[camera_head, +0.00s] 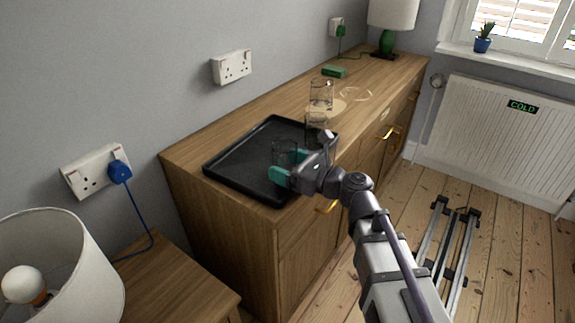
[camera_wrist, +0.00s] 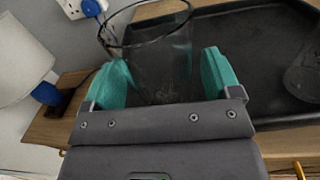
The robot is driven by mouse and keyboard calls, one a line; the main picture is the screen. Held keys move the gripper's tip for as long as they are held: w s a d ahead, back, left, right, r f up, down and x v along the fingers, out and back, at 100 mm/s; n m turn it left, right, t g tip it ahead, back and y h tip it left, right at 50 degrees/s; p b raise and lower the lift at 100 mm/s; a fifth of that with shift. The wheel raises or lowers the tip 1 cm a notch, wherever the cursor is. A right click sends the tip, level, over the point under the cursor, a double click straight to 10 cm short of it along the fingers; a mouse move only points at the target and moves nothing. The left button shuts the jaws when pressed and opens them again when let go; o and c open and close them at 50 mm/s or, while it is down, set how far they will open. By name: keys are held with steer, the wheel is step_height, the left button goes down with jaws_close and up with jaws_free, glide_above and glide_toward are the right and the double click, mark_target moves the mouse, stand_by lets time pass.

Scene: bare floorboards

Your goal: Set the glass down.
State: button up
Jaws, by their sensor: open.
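A clear glass (camera_head: 284,150) is at the front part of the black tray (camera_head: 238,150) on the wooden sideboard. It looks upright and seems to rest on the tray, though its base is partly hidden by my gripper. My gripper (camera_head: 289,165) is open around this glass, its teal fingers on either side. In the wrist view the glass (camera_wrist: 160,60) stands between the two spread fingers. A second glass (camera_head: 316,127) is at the tray's right end, beside my wrist; it also shows at the right of the wrist view (camera_wrist: 304,76).
A third glass (camera_head: 321,92) stands on a round mat farther along the sideboard (camera_head: 385,82). A green lamp (camera_head: 388,42) is at the far end. The tray's left part is clear.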

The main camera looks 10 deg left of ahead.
steer(key=shift+r, duration=0.1)
steer(key=shift+s+d+r, duration=0.1)
steer(key=shift+d, duration=0.1)
steer(key=v, duration=1.2)
steer(key=s+d+f+n+g+h, duration=0.1)
steer(key=d+f+n+g+h, duration=0.1)
steer(key=d+f+n+h, duration=0.25)
steer(key=s+d+f+n+g+h, duration=0.1)
steer(key=s+f+n+h, duration=0.15)
steer(key=f+n, duration=0.4)
steer(key=s+d+f+n+g+h, duration=0.1)
steer(key=d+f+n+h, duration=0.2)
steer(key=d+n+h, duration=0.3)
steer(key=s+d+f+n+g+h, duration=0.1)
steer(key=s+d+f+n+h, duration=0.25)
steer(key=d, duration=0.55)
step_height(320, 180, up, 24)
steer(key=w+n+p, duration=0.1)
steer(key=w+p, duration=0.1)
steer(key=p, duration=2.2)
steer(key=shift+h, duration=0.35)
